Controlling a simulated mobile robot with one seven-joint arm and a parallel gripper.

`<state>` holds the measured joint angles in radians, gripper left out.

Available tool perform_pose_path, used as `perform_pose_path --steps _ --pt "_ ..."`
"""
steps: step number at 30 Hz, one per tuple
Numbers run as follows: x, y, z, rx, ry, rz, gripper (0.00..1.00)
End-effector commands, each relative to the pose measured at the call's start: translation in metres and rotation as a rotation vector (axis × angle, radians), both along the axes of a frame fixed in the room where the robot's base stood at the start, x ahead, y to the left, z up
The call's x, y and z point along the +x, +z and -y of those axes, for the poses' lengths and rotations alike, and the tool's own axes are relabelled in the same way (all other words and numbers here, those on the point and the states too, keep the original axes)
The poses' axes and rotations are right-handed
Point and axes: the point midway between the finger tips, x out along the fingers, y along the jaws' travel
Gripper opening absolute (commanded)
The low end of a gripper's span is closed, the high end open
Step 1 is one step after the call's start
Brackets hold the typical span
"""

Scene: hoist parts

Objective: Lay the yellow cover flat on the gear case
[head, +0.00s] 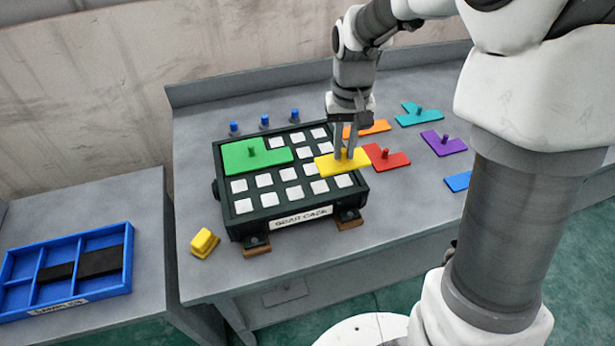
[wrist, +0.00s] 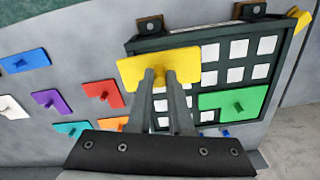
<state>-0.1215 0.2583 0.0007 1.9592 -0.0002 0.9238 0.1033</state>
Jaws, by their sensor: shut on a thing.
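The yellow cover (head: 327,167) is a flat plate with a knob, held at the right edge of the gear case. My gripper (head: 346,158) is shut on its knob; the cover also shows in the wrist view (wrist: 190,62). The gear case (head: 240,228) is a dark tray with white square pads, standing on the bench. The cover overlaps the case's right side; I cannot tell whether it touches the case or hovers just above it. A green cover (head: 243,159) lies on the back left of the case. The pads under the yellow cover are hidden.
Right of the case lie red (head: 388,158), orange (head: 372,128), teal (head: 419,116), purple (head: 444,144) and blue (head: 458,181) covers. A white one (wrist: 13,107) shows in the wrist view. A yellow block (head: 204,242) sits front left. A blue tray (head: 128,270) stands on the left table.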

Motion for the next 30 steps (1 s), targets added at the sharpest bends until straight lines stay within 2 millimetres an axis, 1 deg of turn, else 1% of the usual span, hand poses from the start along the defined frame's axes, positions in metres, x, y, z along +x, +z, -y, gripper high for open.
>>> perform_pose_path --steps 1,6,9,11,16,21,24,30 --pt "-0.001 -0.009 -0.013 0.000 0.007 -0.004 0.00" --pt "-0.002 -0.031 -0.050 0.000 0.005 -0.004 0.00" --pt "-0.001 -0.039 -0.064 0.000 0.002 -0.001 0.00" --pt "-0.001 -0.042 -0.070 0.000 0.001 -0.001 0.00" --pt "-0.001 -0.050 -0.074 0.000 -0.002 -0.001 0.00" --pt "-0.002 -0.075 -0.074 -0.001 -0.001 -0.004 0.00" --pt "-0.001 -0.085 -0.074 -0.001 -0.001 -0.002 0.00" --pt "-0.001 -0.085 -0.074 0.000 -0.001 0.001 0.00"
